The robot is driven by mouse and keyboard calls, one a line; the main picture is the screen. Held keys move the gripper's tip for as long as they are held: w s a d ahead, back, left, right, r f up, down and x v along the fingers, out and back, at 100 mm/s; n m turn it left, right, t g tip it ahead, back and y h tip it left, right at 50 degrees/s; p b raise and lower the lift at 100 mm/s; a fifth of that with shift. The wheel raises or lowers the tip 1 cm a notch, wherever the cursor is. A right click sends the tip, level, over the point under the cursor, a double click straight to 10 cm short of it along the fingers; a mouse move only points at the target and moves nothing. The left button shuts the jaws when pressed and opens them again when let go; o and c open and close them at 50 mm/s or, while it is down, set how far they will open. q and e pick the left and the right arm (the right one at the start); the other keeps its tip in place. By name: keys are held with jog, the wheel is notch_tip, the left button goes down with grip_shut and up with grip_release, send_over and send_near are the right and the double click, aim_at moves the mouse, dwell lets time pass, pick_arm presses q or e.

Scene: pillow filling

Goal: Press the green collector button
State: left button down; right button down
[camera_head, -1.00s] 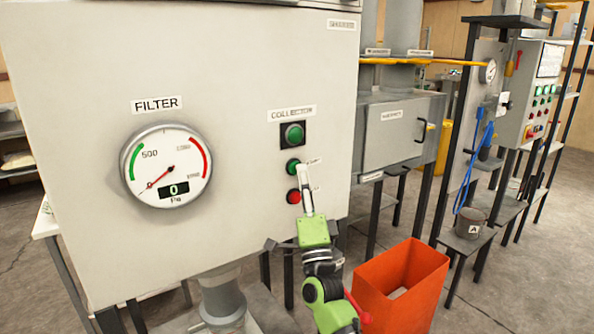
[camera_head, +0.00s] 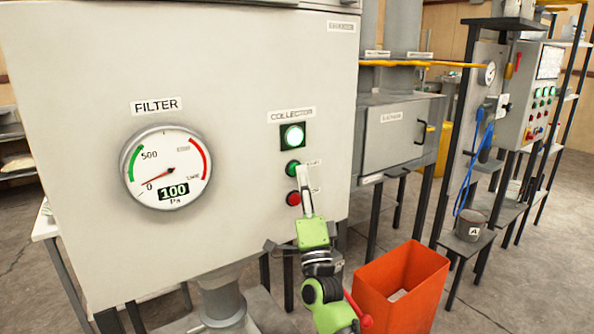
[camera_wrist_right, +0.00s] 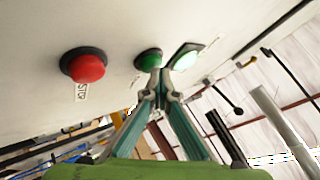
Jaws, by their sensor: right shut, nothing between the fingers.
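The green collector button (camera_head: 292,168) sits on the grey cabinet front under the COLLECTOR label, between a square green lamp (camera_head: 292,136) above and a red button (camera_head: 293,198) below. The lamp glows bright. My right gripper (camera_head: 303,170) is shut and empty, with its tips at the green button. In the right wrist view the shut fingertips (camera_wrist_right: 160,75) overlap the lower edge of the green button (camera_wrist_right: 148,60); I cannot tell whether they press it. The red stop button (camera_wrist_right: 84,66) is left of them there. My left gripper is not in view.
A FILTER gauge (camera_head: 167,168) on the cabinet reads 100 Pa. An orange bin (camera_head: 402,285) stands on the floor right of my arm. Grey machine housings (camera_head: 400,135), racks and a control panel (camera_head: 541,100) are at the right.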

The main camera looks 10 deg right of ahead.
jog(key=shift+s+d+p, duration=0.2)
jog(key=shift+s+p, duration=0.1)
jog(key=shift+s, duration=0.4)
jog(key=s, duration=0.1)
jog(key=s+d+p, duration=0.1)
jog(key=s, duration=0.1)
jog(key=s+p, duration=0.1)
jog(key=shift+s+d, duration=0.35)
